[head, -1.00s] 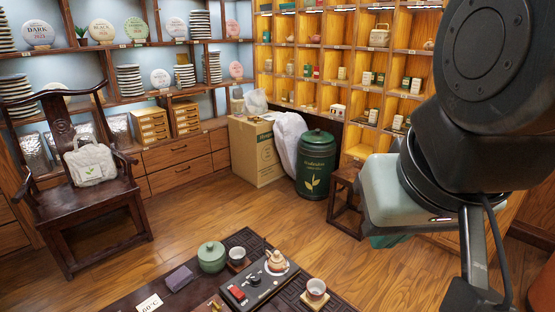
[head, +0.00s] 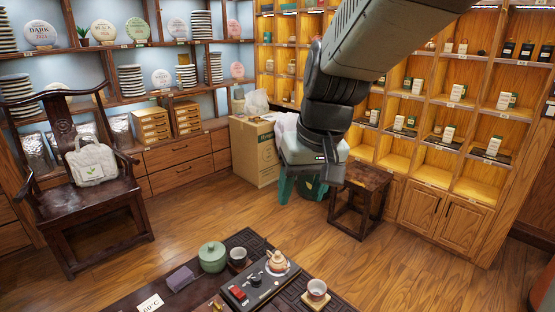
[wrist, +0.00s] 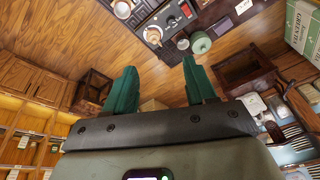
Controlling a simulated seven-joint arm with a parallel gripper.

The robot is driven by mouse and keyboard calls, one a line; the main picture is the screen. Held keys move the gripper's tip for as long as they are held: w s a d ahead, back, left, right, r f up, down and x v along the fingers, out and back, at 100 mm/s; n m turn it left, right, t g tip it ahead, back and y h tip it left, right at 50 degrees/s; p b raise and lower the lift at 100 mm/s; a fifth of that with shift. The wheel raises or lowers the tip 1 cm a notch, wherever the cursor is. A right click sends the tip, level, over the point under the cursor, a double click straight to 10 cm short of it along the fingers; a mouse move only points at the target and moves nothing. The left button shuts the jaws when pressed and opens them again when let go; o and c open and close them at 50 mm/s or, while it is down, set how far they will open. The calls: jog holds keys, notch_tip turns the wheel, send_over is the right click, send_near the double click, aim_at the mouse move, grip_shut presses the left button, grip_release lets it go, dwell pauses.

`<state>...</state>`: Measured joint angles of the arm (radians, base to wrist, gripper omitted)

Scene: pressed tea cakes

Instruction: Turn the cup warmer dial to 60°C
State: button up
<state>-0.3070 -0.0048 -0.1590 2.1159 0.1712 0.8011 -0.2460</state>
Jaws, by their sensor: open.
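The cup warmer (head: 244,301) is a dark box on the tea table, with a black dial (head: 255,281) and a red switch (head: 237,292) on top. A small clay teapot (head: 277,261) stands on its pale round plate. The warmer (wrist: 155,18) also shows at the top of the wrist view. A white card (head: 150,304) reading 60°C lies to its left. The dial's setting is too small to read. My gripper (head: 303,188) is high beyond the table, fingers down. In the wrist view its teal fingers (wrist: 160,85) are spread and empty.
A green lidded jar (head: 212,257), a dark cup (head: 238,257) and a purple block (head: 180,278) are left of the warmer. A white cup (head: 317,289) on a coaster is to the right. A wooden stool (head: 360,197) stands near my gripper. The air above the warmer looks clear.

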jog(key=w+a+f+n+g, duration=0.1)
jog(key=w+a+f, duration=0.55)
jog(key=f, duration=0.45)
jog(key=n+g+h, duration=0.1)
jog(key=n+h, duration=0.1)
send_near(256, 277)
notch_tip(256, 277, down, 8)
jog(key=shift+w+d+f, duration=0.1)
jog(key=shift+w+f, duration=0.05)
jog(key=shift+f, duration=0.1)
grip_shut()
